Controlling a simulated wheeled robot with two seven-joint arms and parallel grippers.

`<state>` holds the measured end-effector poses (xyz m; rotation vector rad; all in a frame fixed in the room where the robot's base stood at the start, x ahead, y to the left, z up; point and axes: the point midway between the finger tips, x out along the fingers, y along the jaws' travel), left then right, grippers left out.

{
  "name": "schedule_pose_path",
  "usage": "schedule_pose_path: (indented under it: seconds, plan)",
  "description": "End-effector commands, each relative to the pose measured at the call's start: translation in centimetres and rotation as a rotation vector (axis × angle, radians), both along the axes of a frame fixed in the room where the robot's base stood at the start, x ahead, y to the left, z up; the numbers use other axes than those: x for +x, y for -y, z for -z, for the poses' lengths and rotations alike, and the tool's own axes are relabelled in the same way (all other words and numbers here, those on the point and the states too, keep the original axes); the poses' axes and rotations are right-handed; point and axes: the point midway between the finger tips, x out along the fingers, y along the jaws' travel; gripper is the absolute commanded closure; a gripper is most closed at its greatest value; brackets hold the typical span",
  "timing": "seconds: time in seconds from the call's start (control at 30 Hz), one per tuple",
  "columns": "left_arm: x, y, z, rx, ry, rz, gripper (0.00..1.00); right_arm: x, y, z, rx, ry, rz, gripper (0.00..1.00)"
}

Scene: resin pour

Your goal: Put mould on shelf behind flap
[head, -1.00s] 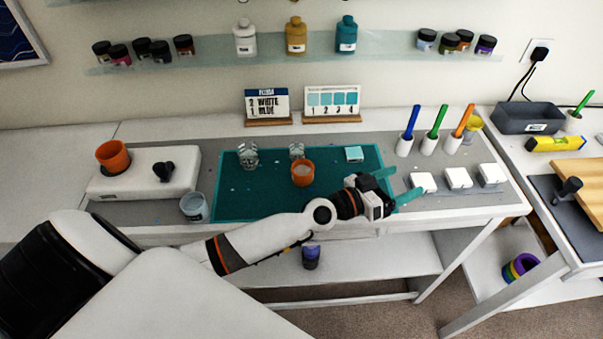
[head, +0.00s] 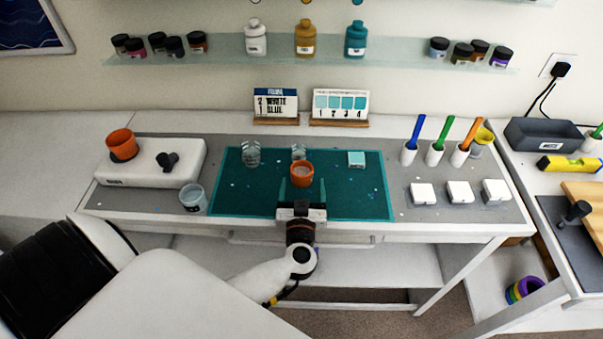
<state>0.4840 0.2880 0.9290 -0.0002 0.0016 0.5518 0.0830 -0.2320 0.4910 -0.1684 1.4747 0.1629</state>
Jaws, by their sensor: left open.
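Nothing in view is labelled as a mould, and I cannot tell which thing it is. An orange cup (head: 302,175) with pale contents stands on the green mat (head: 235,200). My left gripper (head: 300,190) is open at the mat's front edge, its teal fingers pointing toward the cup, one to each side of its near part. I cannot tell whether they touch it. A small teal square block (head: 356,159) lies farther right on the mat. A lower shelf (head: 380,265) shows under the table. A thin bar (head: 255,240) runs below the table's front edge; I cannot tell if it belongs to a flap.
Two clear cups (head: 251,156) stand behind the orange cup, and a bluish cup (head: 193,198) stands left. A white device (head: 140,170) with another orange cup (head: 121,144) is at the left. White blocks (head: 459,193) and pen holders (head: 435,155) are at the right.

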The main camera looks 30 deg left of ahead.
Motion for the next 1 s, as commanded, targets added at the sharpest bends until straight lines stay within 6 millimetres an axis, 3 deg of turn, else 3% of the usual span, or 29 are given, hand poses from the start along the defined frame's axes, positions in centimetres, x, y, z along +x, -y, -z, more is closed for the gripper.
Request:
schedule_pose_path:
  seconds: [0.5, 0.77, 1.0]
  plan:
    - [4.6, -3.4, -0.3, 0.002, 0.001, 0.003, 0.23, 0.0, 0.2, -1.0, -0.002, -0.001, -0.002, 1.00]
    - [4.8, -3.6, -0.2, -0.001, 0.001, 0.002, 0.23, 0.0, 0.3, -1.0, -0.004, 0.000, -0.002, 1.00]
    - [4.8, -3.5, -0.2, -0.001, 0.001, 0.002, 0.59, 0.0, 0.5, -1.0, -0.006, 0.000, -0.002, 1.00]
